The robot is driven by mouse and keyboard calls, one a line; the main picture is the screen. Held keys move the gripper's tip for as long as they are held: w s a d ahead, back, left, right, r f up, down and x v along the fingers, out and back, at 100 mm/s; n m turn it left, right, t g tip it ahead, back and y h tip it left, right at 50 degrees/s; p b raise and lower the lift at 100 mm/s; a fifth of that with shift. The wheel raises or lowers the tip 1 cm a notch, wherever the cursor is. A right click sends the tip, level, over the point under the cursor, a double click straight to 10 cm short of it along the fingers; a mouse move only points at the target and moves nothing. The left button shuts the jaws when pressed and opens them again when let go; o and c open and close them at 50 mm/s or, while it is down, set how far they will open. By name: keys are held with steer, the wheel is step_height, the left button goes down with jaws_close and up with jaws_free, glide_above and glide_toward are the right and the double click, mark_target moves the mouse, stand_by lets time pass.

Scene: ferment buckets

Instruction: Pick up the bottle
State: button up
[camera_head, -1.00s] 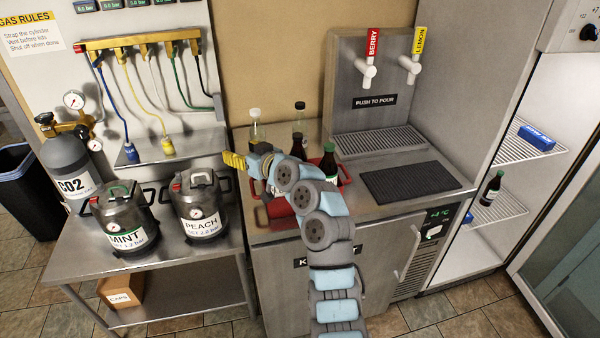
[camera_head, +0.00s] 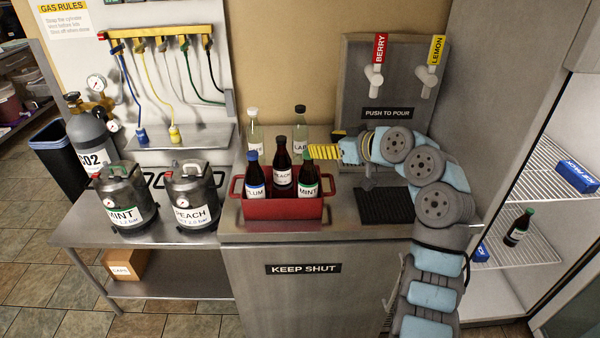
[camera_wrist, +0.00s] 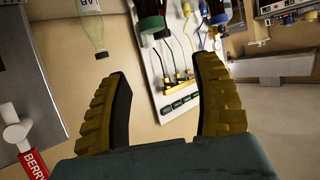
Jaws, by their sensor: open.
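The task line does not say which bottle. A red crate (camera_head: 283,211) holds dark bottles labelled plum (camera_head: 255,178), peach (camera_head: 282,165) and mint (camera_head: 308,180). Two clear bottles stand behind it, one with a white cap (camera_head: 253,130) and one with a black cap (camera_head: 300,132). My gripper (camera_head: 310,152) is open, pointing left, just right of the bottles at about the height of their upper parts. In the wrist view its two ridged yellow fingers (camera_wrist: 162,72) are spread with nothing between them. Dark bottles (camera_wrist: 149,17) and a clear bottle (camera_wrist: 90,28) show beyond, cut off by the top edge.
A drink dispenser (camera_head: 385,85) with berry and lemon taps stands behind my arm, above a dark mat (camera_head: 388,204). Mint (camera_head: 125,200) and peach (camera_head: 192,196) kegs stand at left. An open fridge at right holds a green-capped bottle (camera_head: 518,228).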

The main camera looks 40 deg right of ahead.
mark_target(283, 139)
steer(key=p+x, duration=0.2)
steer(key=x, duration=1)
steer(key=shift+w+a, duration=0.1)
steer(key=shift+w, duration=0.05)
steer(key=shift+w+f+p, duration=0.2)
steer(key=shift+w+p, duration=0.5)
steer(key=shift+w, duration=0.85)
steer(key=shift+x, duration=1)
steer(key=shift+f, duration=0.15)
jaws_close()
